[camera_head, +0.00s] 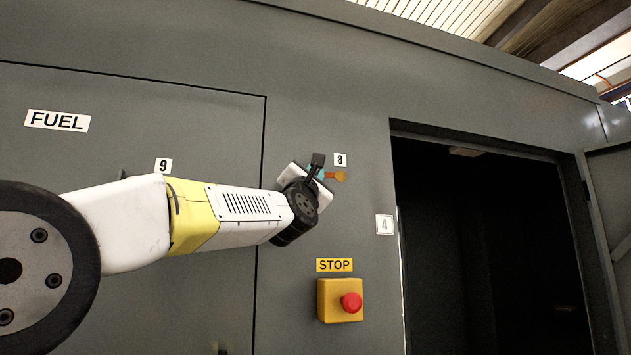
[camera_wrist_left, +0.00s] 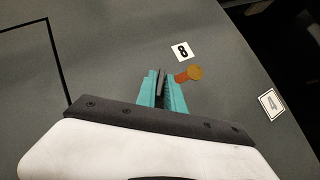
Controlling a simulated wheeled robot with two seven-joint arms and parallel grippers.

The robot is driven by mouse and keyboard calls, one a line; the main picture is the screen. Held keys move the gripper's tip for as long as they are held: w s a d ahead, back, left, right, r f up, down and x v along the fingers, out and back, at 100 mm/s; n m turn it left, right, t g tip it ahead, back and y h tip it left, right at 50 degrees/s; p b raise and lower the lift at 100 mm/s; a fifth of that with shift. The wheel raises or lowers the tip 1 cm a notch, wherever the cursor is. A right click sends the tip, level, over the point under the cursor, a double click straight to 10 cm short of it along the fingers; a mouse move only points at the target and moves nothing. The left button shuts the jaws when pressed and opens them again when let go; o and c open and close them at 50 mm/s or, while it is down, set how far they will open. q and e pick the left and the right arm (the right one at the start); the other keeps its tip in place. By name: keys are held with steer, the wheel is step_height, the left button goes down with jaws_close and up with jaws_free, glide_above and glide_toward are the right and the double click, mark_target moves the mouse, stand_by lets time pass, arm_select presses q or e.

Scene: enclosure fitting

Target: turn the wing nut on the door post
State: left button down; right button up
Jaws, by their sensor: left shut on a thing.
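The wing nut (camera_head: 340,176) is on the grey door post, just below the label 8. One orange-brown wing with a rounded end shows, pointing right; the rest is hidden behind my gripper. In the left wrist view the same wing (camera_wrist_left: 194,73) comes out from beside the right-hand finger. My left gripper (camera_head: 318,173) is at the post, its teal fingers (camera_wrist_left: 162,88) shut on the wing nut with a narrow dark gap between them. The grip itself is mostly hidden. My right gripper is in neither view.
A yellow box with a red STOP button (camera_head: 351,302) sits on the post below my gripper. The label 4 plate (camera_head: 384,224) is beside the dark open doorway (camera_head: 480,250).

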arm_select(q)
steer(key=c, duration=1.5)
jaws_free()
steer(key=shift+o, duration=0.2)
steer(key=v, duration=0.7)
steer(key=shift+s+f, duration=0.3)
